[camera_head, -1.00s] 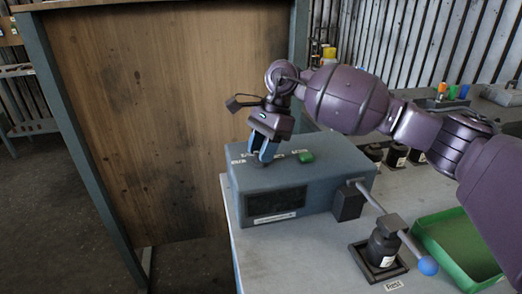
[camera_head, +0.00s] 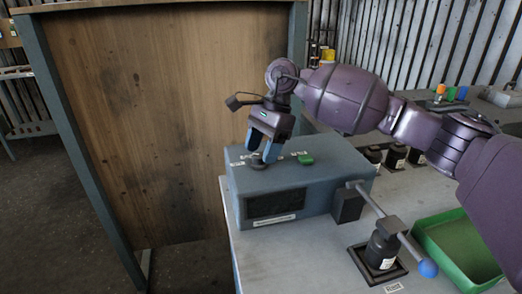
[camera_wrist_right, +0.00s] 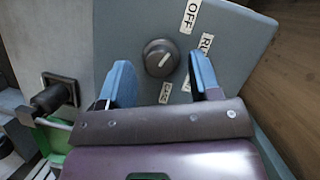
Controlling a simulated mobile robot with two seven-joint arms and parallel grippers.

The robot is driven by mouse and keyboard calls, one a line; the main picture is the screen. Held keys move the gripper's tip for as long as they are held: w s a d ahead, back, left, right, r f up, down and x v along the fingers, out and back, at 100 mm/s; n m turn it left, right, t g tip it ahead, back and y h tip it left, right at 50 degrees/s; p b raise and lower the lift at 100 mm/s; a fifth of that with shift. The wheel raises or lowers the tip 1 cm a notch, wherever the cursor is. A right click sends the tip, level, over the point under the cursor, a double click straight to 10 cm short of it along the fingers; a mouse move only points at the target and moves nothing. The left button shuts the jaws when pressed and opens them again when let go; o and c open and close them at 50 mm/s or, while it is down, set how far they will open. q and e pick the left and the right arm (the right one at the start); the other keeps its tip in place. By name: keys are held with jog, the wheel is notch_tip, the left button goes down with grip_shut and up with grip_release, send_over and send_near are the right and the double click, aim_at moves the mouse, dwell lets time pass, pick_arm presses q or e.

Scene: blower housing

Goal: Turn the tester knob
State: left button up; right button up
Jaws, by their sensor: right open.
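In the right wrist view the knob (camera_wrist_right: 160,57) has a short white mark slanting up to the right. An OFF label (camera_wrist_right: 190,15), a partly hidden RUN label (camera_wrist_right: 206,43) and a smaller label (camera_wrist_right: 165,93) lie around it. My right gripper (camera_head: 262,146) is open above the knob. In the wrist view its blue fingers stand on either side of the knob, apart from it. My left gripper is out of view.
A green button (camera_head: 305,159) sits on the box beside the knob. A lever with a blue ball (camera_head: 427,268) sticks out at the right, near a black fixture (camera_head: 382,250) and a green tray (camera_head: 462,244). A wooden panel (camera_head: 170,110) stands behind the box.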

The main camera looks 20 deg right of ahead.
jog(key=v, duration=1)
